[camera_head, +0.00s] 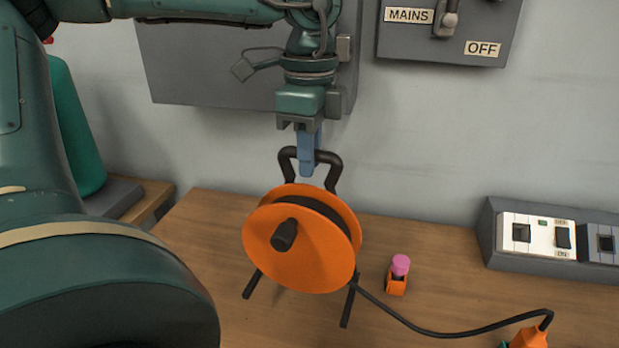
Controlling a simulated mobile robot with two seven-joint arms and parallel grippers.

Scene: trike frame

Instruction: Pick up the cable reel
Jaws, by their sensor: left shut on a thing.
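The cable reel (315,255) has an orange drum, a dark hub knob, a black handle on top and black legs. It shows over the wooden workbench, and I cannot tell whether its legs touch the top. My left gripper (308,163) comes down from above and is shut on the reel's black handle (334,163). The gripper hides the middle of the handle. A black cable (410,322) runs from the reel to an orange connector (530,337) at the bottom right. My right gripper is not in view.
A small orange item with a pink top (400,266) stands right of the reel. A grey socket unit (492,235) sits at the right rear of the workbench (445,270). A mains switch box (480,20) and a grey panel (200,75) are on the wall behind.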

